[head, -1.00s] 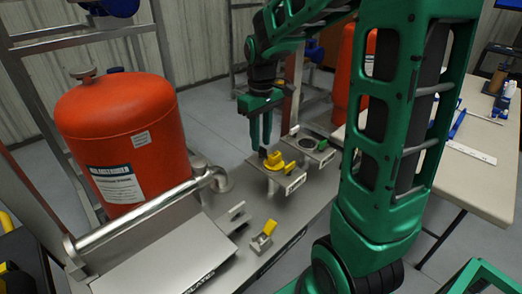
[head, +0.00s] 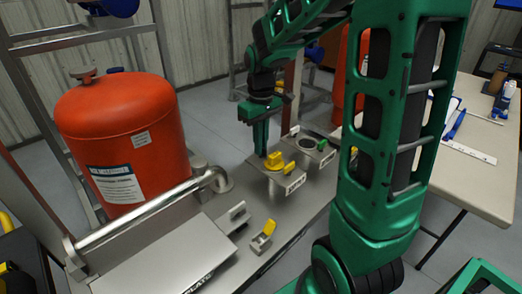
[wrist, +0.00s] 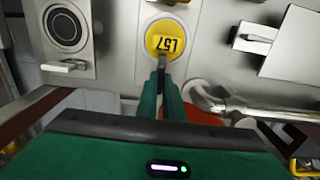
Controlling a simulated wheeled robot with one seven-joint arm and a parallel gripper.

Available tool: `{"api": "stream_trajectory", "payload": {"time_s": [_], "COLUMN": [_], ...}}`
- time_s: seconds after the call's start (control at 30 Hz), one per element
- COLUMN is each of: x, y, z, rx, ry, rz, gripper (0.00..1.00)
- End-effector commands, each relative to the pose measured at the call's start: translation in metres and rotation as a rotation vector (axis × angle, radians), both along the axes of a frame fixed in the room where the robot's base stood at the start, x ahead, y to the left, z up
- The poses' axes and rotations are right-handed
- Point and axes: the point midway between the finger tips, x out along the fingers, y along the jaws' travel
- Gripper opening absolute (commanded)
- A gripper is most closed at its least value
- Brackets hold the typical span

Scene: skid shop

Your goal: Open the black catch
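My gripper (head: 261,153) points down above the metal bench, just behind a bracket with a yellow part (head: 275,160). In the wrist view a narrow gap shows between my green fingers (wrist: 162,64), and nothing clear is held. The fingertips overlap the lower edge of a yellow disc (wrist: 163,38) marked "L57"; contact cannot be told. To the disc's left is a plate with a black round part (wrist: 65,25) and a pale lever (wrist: 66,66). The head view shows a dark round opening (head: 305,145) and a green piece (head: 322,145) there. I cannot single out the black catch with certainty.
A yellow-tipped catch (head: 263,236) and a grey bracket (head: 235,216) stand nearer on the bench. A red tank (head: 120,130) and a metal pipe (head: 140,215) are at left. A table (head: 475,170) stands at right.

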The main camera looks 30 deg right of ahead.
Motion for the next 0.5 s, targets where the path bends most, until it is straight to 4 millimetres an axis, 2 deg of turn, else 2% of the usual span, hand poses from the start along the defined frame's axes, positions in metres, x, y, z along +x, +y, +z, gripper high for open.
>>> {"api": "stream_trajectory", "payload": {"time_s": [0.3,0.5], "x": [-0.0006,-0.001], "y": [-0.0002,-0.0002], "z": [0.0003,0.0003], "rx": [0.0,0.0], "ry": [0.0,0.0], "rz": [-0.247,-0.3], "gripper": [0.0,0.0]}}
